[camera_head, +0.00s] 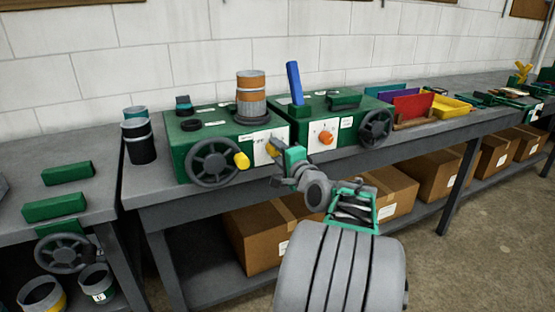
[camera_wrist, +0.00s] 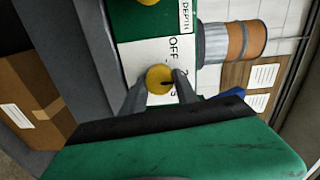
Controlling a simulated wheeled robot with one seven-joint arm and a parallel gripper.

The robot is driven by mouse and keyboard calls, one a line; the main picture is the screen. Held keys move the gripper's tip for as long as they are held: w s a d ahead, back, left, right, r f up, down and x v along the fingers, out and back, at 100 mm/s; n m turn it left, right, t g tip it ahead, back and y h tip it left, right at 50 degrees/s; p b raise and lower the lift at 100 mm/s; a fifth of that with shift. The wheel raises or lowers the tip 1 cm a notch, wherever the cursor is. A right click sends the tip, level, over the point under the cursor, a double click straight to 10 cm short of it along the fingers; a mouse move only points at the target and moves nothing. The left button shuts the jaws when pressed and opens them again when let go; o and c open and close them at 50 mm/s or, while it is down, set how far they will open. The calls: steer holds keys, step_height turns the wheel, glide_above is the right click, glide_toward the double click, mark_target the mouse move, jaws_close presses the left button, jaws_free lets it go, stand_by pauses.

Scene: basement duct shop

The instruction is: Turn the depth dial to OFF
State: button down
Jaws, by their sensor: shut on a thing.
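The depth dial is a round yellow knob (camera_wrist: 155,80) on a white plate (camera_wrist: 132,57) on the front of a green machine (camera_head: 185,142). In the head view the yellow dial (camera_head: 271,149) is partly hidden by my gripper (camera_head: 280,152). In the wrist view my gripper (camera_wrist: 160,74) has one finger on each side of the dial and is shut on it. A dark pointer line on the dial points towards the right of the wrist view. The word OFF (camera_wrist: 178,48) is printed above and right of the dial there. A DEPTH label (camera_wrist: 185,15) is above it.
A second green machine with an orange dial (camera_head: 326,137) and a blue lever (camera_head: 294,82) stands to the right. Cardboard boxes (camera_head: 262,235) sit on the bench's lower shelf.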

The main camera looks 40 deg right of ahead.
steer(key=n+b, duration=0.6)
steer(key=shift+f, duration=0.3)
steer(key=n+b, duration=0.4)
steer(key=shift+a+r+b, duration=0.1)
steer(key=shift+b, duration=0.3)
steer(key=shift+r+n+b, duration=0.2)
steer(key=shift+n+b, duration=0.7)
steer(key=shift+n, duration=0.3)
steer(key=c, duration=0.9)
jaws_free()
steer(key=shift+r, duration=0.1)
